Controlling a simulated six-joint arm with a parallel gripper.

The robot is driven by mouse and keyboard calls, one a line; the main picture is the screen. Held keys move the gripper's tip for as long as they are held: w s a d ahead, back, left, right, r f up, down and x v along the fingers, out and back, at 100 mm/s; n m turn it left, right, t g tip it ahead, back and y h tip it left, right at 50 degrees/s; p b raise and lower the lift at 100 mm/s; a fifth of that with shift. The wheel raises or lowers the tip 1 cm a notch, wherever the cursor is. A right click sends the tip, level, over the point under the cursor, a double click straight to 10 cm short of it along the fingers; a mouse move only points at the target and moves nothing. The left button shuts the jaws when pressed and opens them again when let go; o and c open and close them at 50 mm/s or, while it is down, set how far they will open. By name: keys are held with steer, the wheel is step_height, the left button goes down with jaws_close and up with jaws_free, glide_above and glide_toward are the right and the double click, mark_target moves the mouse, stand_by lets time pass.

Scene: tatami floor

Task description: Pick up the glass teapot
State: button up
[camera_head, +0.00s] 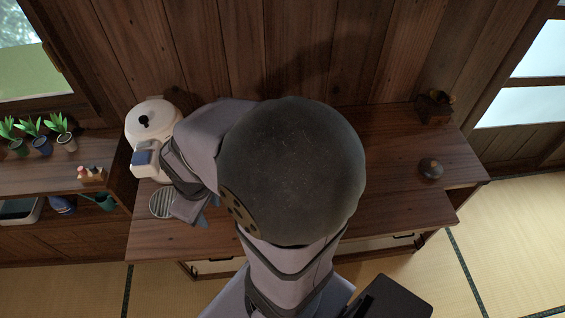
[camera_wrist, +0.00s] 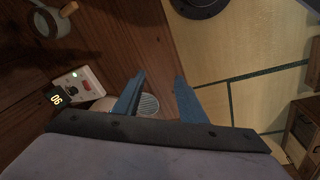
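I cannot make out the glass teapot for certain in either view; my own arm covers the middle of the counter in the head view. A small rounded vessel (camera_wrist: 45,22) with a handle is cut off at the upper left of the wrist view; I cannot tell if it is glass. My gripper (camera_wrist: 160,75) shows two blue fingers spread apart with nothing between them. In the head view my gripper (camera_head: 203,217) is mostly hidden, low at the counter's left, beside a round grille (camera_head: 160,203).
A white water boiler (camera_head: 152,122) stands at the counter's left; its panel with lit digits (camera_wrist: 78,86) is left of my fingers. Potted plants (camera_head: 42,145) line the left shelf. A dark round object (camera_head: 431,168) sits on the right. The counter's (camera_head: 400,205) front right is clear.

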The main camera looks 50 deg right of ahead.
steer(key=w+d+f+n+t+h+b, duration=0.2)
steer(key=d+f+n+b, duration=0.35)
steer(key=d+b, duration=0.25)
steer(key=w+d+f+n+t+h+b, duration=0.2)
steer(key=w+d+f+n+b, duration=0.15)
steer(key=d+f+b, duration=0.4)
steer(key=s+d+f+n+t+h+b, duration=0.1)
steer(key=d+f+n+b, duration=0.1)
steer(key=d+n+b, duration=0.2)
steer(key=s+d+f+n+t+h+b, duration=0.1)
steer(key=s+d+n+h+b, duration=0.1)
steer(key=d+n+b, duration=0.3)
steer(key=s+d+f+n+t+h+b, duration=0.1)
steer(key=d+n+b, duration=0.3)
steer(key=b, duration=0.6)
steer(key=shift+s+d+f+n+b, duration=0.4)
steer(key=shift+s+f+n, duration=0.25)
steer(key=shift+f, duration=0.2)
steer(key=shift+s+f+n+t+h+b, duration=0.15)
steer(key=shift+f+n+t+h+b, duration=0.2)
steer(key=shift+f+b, duration=0.55)
steer(key=shift+b+x, duration=1.15)
steer(key=shift+b, duration=0.1)
steer(key=shift+b+x, duration=0.35)
steer(key=shift+x, duration=1)
steer(key=shift+r, duration=0.1)
steer(key=shift+c, duration=0.7)
